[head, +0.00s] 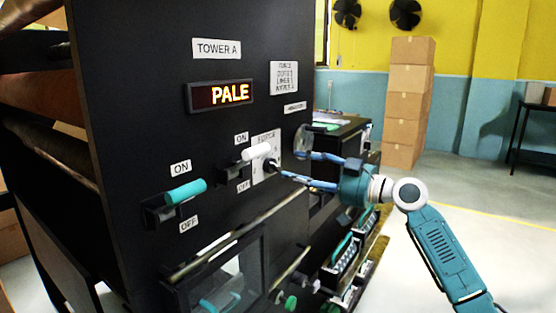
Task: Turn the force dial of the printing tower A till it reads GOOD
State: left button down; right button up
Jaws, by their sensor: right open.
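Printing tower A (120,60) is a tall black cabinet that fills the left and middle of the head view. Its lit display (220,95) reads PALE in yellow letters. The force dial (270,166) is a small dark knob on a pale plate, right of the white-handled lever. My right gripper (291,164) comes in from the right with its two blue fingers spread. The lower fingertip is close to the dial, and I cannot tell whether it touches. My left gripper is not in view.
A teal-handled lever (186,191) and a white-handled lever (257,152), each with ON and OFF labels, stick out left of the dial. A horizontal bar (240,233) runs below.

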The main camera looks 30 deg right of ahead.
aim_at(278, 166)
jog(key=p+x, duration=0.3)
jog(key=x, duration=0.4)
jog(key=shift+d, duration=0.1)
jog(key=c, duration=1.1)
